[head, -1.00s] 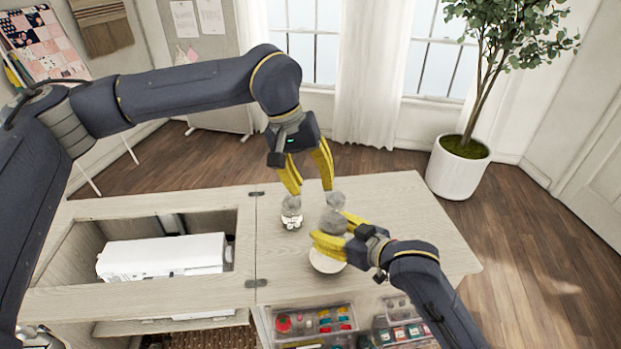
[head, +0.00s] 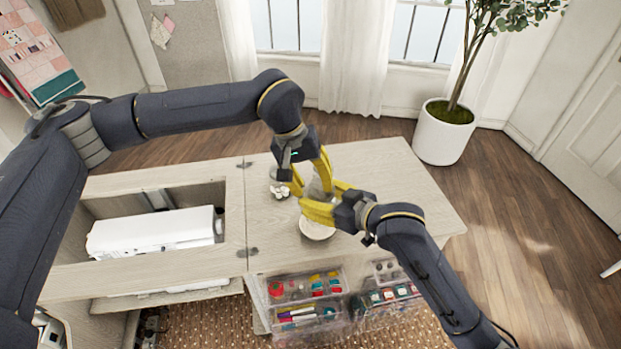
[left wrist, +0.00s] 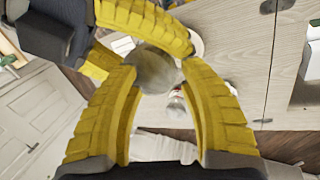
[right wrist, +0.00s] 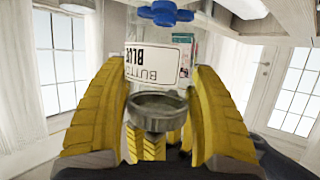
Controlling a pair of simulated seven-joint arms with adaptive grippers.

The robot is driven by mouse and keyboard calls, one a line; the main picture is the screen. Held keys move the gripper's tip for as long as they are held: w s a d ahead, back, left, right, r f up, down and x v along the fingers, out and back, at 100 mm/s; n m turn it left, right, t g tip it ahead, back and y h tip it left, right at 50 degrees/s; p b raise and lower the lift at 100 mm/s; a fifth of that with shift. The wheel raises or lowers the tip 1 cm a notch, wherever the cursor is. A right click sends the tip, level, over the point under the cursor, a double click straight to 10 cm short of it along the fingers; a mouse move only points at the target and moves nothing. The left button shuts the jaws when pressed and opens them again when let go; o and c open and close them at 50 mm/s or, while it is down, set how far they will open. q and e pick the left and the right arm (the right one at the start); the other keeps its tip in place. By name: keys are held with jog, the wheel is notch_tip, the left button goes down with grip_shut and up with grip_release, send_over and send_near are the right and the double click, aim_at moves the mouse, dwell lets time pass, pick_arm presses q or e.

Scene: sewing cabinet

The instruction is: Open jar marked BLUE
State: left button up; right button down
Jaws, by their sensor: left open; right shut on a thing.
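The jar marked BLUE (right wrist: 152,62) is clear, with a white label reading BUTTONS BLUE, upside down in the right wrist view. Its grey lid (right wrist: 158,104) shows there, and as a round disc (left wrist: 155,70) in the left wrist view. My right gripper (head: 322,205) is shut on the jar, above the tabletop. My left gripper (head: 311,183) is open, its fingers on either side of the lid; whether they touch it is unclear. In the head view the fingers hide most of the jar.
A white bowl (head: 316,231) sits on the tabletop (head: 385,165) just below my right gripper. Another small jar (head: 280,192) stands to the left. A white machine (head: 155,230) lies in the cabinet's recess. Clear bins (head: 303,288) hang at the front. The right tabletop is clear.

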pick_arm(q)
jog(key=shift+c, duration=0.5)
grip_shut()
jog(key=shift+d, duration=0.15)
jog(key=shift+s+r+n+t, duration=0.1)
jog(key=shift+s+n+t, duration=0.2)
jog(key=shift+n, duration=0.5)
jog(key=shift+s+n+t, duration=0.15)
jog(key=shift+n+t, duration=0.25)
jog(key=shift+n, duration=0.4)
jog(key=c, duration=0.7)
grip_release()
jog(key=shift+c, duration=0.2)
jog(key=o, duration=0.5)
